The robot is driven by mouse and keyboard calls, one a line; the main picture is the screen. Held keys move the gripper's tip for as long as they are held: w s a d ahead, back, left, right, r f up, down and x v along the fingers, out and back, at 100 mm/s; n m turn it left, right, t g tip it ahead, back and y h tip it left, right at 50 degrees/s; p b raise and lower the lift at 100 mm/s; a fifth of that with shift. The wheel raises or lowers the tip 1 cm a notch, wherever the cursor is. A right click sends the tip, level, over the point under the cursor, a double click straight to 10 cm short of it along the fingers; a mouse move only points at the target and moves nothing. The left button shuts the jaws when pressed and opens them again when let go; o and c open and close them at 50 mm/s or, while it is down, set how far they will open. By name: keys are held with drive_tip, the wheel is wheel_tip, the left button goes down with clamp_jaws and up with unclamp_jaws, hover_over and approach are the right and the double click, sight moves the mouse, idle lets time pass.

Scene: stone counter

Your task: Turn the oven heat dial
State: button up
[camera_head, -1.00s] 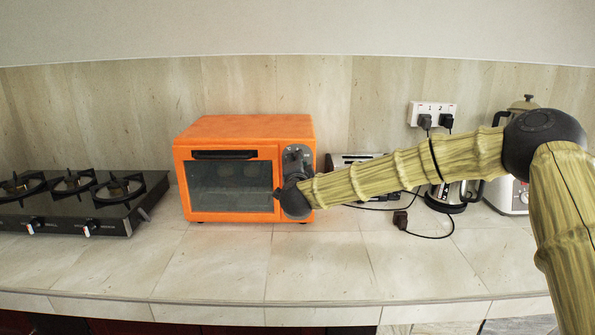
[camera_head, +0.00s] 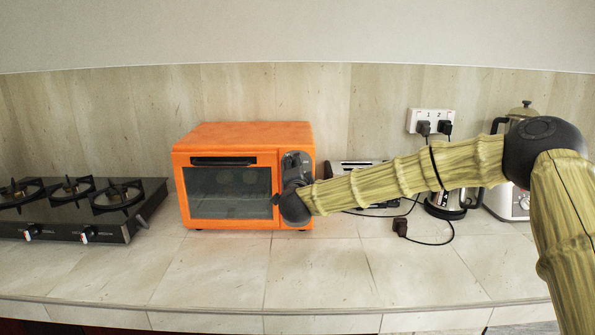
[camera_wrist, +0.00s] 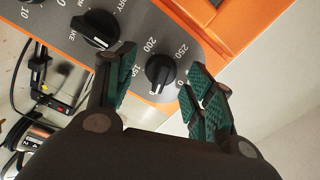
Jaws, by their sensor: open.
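The orange toaster oven (camera_head: 243,134) stands on the counter with its glass door shut. Its grey control panel is partly hidden by my arm in the head view. In the wrist view the heat dial (camera_wrist: 160,71), a black knob ringed by numbers such as 150, 200 and 250, lies between my fingers and a little beyond their tips. A second black knob (camera_wrist: 95,29), with mode lettering, is to its left. My gripper (camera_wrist: 158,80) is open with green-padded fingers, one on each side of the heat dial. I cannot tell whether either finger touches it.
A black gas stove (camera_head: 80,208) stands left of the oven. A toaster (camera_head: 352,168), a kettle (camera_head: 446,203), a white appliance (camera_head: 520,200) and loose cords with a plug (camera_head: 400,227) are to the right. The counter front (camera_head: 320,270) is clear.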

drive_tip(key=shift+s, duration=0.15)
drive_tip(key=s, duration=1.1)
drive_tip(key=shift+s, duration=0.35)
